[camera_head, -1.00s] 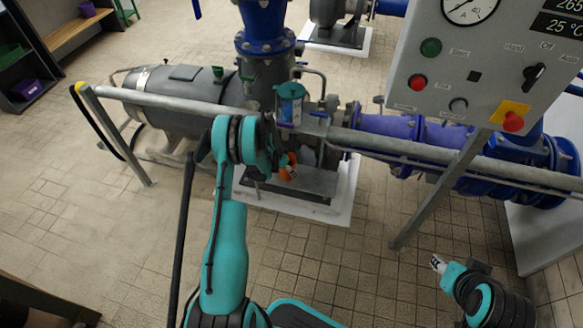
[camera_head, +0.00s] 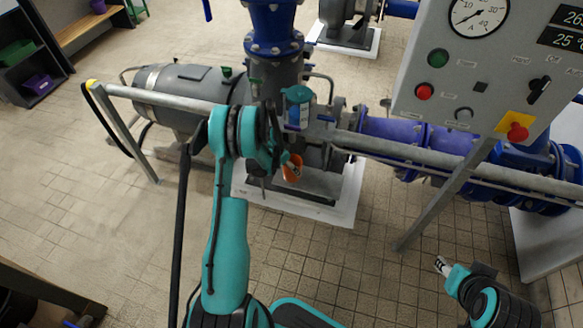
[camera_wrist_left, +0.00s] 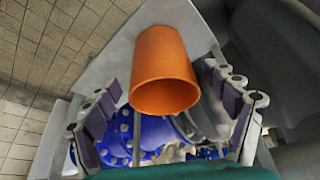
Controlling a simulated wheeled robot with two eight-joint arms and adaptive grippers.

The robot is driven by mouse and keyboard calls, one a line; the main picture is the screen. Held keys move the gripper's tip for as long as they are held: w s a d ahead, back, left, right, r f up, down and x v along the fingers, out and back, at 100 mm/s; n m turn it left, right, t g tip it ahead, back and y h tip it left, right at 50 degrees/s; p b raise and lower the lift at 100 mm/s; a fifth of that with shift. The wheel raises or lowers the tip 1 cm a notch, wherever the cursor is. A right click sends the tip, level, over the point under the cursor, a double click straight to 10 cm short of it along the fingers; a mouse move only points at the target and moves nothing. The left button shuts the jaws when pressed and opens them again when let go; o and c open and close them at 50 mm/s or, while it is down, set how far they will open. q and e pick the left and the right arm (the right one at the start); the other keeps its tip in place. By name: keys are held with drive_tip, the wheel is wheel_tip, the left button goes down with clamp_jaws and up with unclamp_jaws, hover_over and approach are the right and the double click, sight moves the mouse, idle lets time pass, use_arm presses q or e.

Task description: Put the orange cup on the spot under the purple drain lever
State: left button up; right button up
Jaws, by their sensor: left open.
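The orange cup (camera_head: 292,172) is beyond the railing, above the grey pump plinth in the head view. In the left wrist view the cup (camera_wrist_left: 163,65) is tilted, its open rim toward the camera. My left gripper (camera_wrist_left: 161,82) is open, with one finger on each side of the cup and visible gaps between.
A grey railing (camera_head: 400,152) crosses in front of the pump, close to my left arm. Blue pipes (camera_head: 390,135) and a control panel (camera_head: 480,75) fill the right. The tiled floor in front is clear.

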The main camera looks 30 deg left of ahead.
use_arm(q)
drive_tip(key=s+d+r+n+p, duration=0.1)
drive_tip(key=s+d+r, duration=0.25)
drive_tip(key=r, duration=0.55)
drive_tip(key=s+d+r+y, duration=0.1)
drive_tip(key=s+d+r, duration=0.3)
drive_tip(key=r, duration=0.5)
drive_tip(key=s+d+r+n+p, duration=0.15)
drive_tip(key=d+r, duration=0.35)
drive_tip(key=r, duration=0.5)
drive_tip(key=s+d+r+t, duration=0.1)
drive_tip(key=s+d+r, duration=0.1)
drive_tip(key=s+d, duration=0.3)
drive_tip(key=s+d+r+t+b, duration=0.1)
drive_tip(key=s+d+r, duration=0.2)
drive_tip(key=s, duration=0.9)
drive_tip(key=shift+s+d+n+t, duration=0.35)
drive_tip(key=shift+d+n+t, duration=0.1)
drive_tip(key=shift+d, duration=0.4)
